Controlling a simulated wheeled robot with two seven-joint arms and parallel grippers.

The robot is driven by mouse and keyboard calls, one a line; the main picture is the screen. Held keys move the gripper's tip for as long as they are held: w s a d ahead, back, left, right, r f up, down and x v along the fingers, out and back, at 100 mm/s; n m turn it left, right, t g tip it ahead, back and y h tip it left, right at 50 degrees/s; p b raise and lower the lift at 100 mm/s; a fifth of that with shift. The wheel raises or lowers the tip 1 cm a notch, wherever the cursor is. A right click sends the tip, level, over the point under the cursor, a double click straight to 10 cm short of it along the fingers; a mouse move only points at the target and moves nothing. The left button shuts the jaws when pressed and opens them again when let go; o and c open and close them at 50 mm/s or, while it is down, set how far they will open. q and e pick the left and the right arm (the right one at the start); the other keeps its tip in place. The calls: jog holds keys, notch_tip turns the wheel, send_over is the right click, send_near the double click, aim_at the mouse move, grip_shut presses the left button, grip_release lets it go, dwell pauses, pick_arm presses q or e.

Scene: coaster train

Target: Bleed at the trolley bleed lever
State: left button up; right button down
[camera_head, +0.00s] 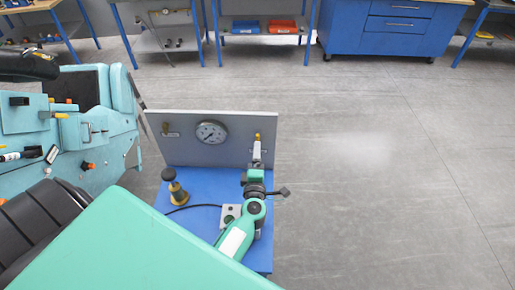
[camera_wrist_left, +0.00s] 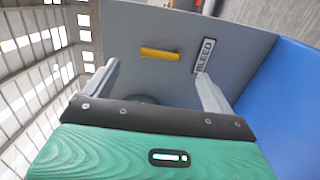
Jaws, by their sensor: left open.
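The bleed lever is a short yellow handle (camera_wrist_left: 160,53) on the trolley's grey panel, beside a BLEED label (camera_wrist_left: 204,55). In the head view the lever's yellow tip (camera_head: 258,136) shows at the panel's right end, above my left gripper (camera_head: 257,152). In the left wrist view my left gripper (camera_wrist_left: 155,72) is open. How far the fingertips are from the panel is hard to tell. The right gripper is not in view.
The blue trolley deck (camera_head: 196,186) carries a brass and black fitting (camera_head: 176,190) with a black hose. A gauge (camera_head: 211,132) and another brass handle (camera_head: 165,128) are on the panel. A teal train car (camera_head: 95,125) stands left. The floor at right is clear; benches stand behind.

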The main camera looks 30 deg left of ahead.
pick_arm(q)
jog(key=v, duration=0.7)
jog(key=shift+s, duration=0.1)
dwell(0.4)
